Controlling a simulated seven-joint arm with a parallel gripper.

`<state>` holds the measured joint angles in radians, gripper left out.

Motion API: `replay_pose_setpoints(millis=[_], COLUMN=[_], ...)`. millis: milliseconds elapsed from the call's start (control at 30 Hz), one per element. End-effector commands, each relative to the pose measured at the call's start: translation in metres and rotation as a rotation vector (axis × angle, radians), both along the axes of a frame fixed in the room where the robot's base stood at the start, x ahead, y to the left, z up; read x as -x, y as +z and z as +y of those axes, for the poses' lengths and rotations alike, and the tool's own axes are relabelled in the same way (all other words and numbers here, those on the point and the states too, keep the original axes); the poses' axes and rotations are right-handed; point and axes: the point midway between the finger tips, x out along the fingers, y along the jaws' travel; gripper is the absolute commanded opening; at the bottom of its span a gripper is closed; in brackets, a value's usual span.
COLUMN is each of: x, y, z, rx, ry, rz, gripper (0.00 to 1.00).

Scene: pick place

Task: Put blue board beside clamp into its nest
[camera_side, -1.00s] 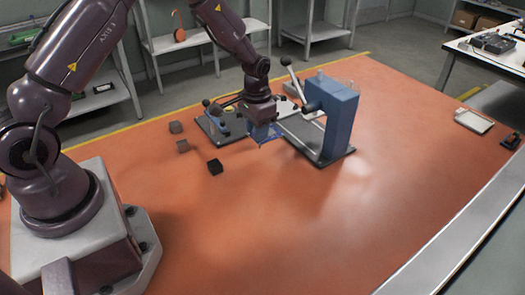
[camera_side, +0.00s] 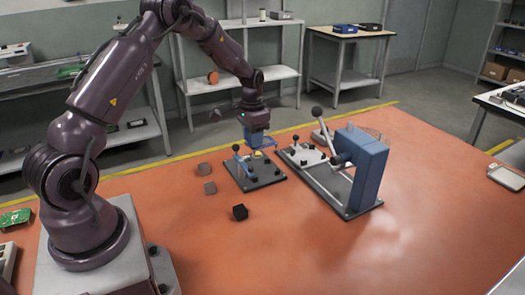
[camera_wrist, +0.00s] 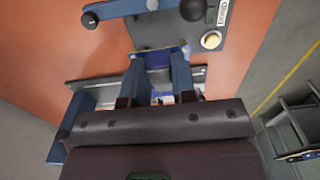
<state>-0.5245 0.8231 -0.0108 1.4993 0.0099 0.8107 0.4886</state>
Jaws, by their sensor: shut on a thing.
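My gripper (camera_side: 258,145) is shut on the blue board (camera_side: 266,142), just above the dark fixture plate with the blue clamp. In the wrist view, the blue board (camera_wrist: 166,60) shows between the two blue fingers of my gripper (camera_wrist: 160,85); much of it is hidden. The blue clamp (camera_side: 241,163) with a black-knobbed lever stands on the left of the fixture plate (camera_side: 268,181). I cannot make out the nest clearly.
A tall blue press (camera_side: 368,170) with a lever stands right of the fixture. A black cube (camera_side: 240,212) and two grey-brown blocks (camera_side: 204,169) lie to the left. The front of the orange table (camera_side: 330,255) is clear.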

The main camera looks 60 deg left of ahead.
Motion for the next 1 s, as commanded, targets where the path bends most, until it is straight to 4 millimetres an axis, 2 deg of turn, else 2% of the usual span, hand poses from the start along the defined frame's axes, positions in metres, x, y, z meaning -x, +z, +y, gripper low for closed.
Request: replay_pose_setpoints(millis=[167, 700, 1000], x=[0.001, 0.001, 0.001], y=[-0.007, -0.057, -0.07], z=[-0.001, -0.001, -0.001], rx=[0.004, 0.004, 0.003], ry=[-0.025, -0.023, -0.023], rz=[0.009, 0.008, 0.007], gripper=[0.08, 0.08, 0.08])
